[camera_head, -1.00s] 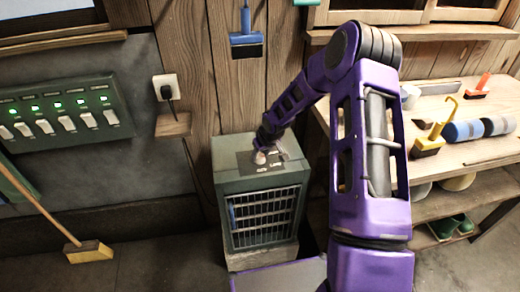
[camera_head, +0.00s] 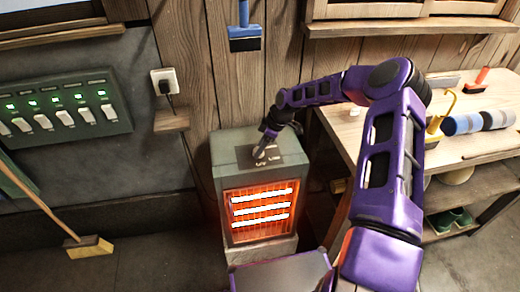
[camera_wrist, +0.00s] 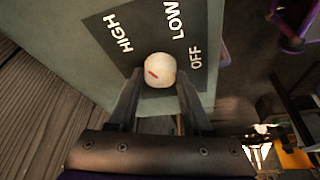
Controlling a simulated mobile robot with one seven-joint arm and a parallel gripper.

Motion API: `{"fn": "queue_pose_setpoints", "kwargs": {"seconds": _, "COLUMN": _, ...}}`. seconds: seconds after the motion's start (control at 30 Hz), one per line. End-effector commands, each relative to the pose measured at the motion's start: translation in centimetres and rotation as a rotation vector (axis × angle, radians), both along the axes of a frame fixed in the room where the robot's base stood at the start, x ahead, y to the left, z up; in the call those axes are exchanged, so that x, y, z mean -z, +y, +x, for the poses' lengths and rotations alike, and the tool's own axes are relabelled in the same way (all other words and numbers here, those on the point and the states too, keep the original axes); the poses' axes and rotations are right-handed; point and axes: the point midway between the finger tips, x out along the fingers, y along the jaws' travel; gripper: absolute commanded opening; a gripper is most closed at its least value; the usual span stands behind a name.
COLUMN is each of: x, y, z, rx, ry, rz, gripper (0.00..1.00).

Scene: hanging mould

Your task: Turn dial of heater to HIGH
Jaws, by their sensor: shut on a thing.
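The heater (camera_head: 228,158) is a grey-green box on a pale block, and its front grille (camera_head: 260,210) glows orange with bright bars. Its white dial (camera_wrist: 160,66) sits on a dark panel marked HIGH (camera_wrist: 120,32), LOW (camera_wrist: 172,20) and OFF (camera_wrist: 196,58). A short red mark on the dial slants toward the upper left, on the HIGH side of the panel in the wrist view. My gripper (camera_wrist: 160,78) is shut on the dial, one finger on each side. In the head view my gripper (camera_head: 264,146) reaches the heater top from the right and partly hides the panel.
A wooden workbench (camera_head: 345,135) with rollers and brushes stands at the right. A switch panel (camera_head: 65,105) with green lights and a plugged socket (camera_head: 165,82) are on the left wall. A broom (camera_head: 88,248) leans at the left.

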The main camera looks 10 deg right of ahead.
Motion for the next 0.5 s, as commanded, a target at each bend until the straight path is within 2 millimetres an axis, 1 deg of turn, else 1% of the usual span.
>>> {"fn": "queue_pose_setpoints", "kwargs": {"seconds": 0.03, "x": 0.26, "y": -0.09, "z": -0.01, "rx": -0.022, "ry": 0.002, "rz": -0.001, "gripper": 0.00}}
{"fn": "queue_pose_setpoints", "kwargs": {"seconds": 0.2, "x": 0.24, "y": -0.07, "z": -0.03, "rx": -0.085, "ry": 0.003, "rz": -0.001, "gripper": 0.00}}
{"fn": "queue_pose_setpoints", "kwargs": {"seconds": 0.5, "x": 0.21, "y": -0.10, "z": -0.06, "rx": -0.127, "ry": 0.003, "rz": -0.002, "gripper": 0.00}}
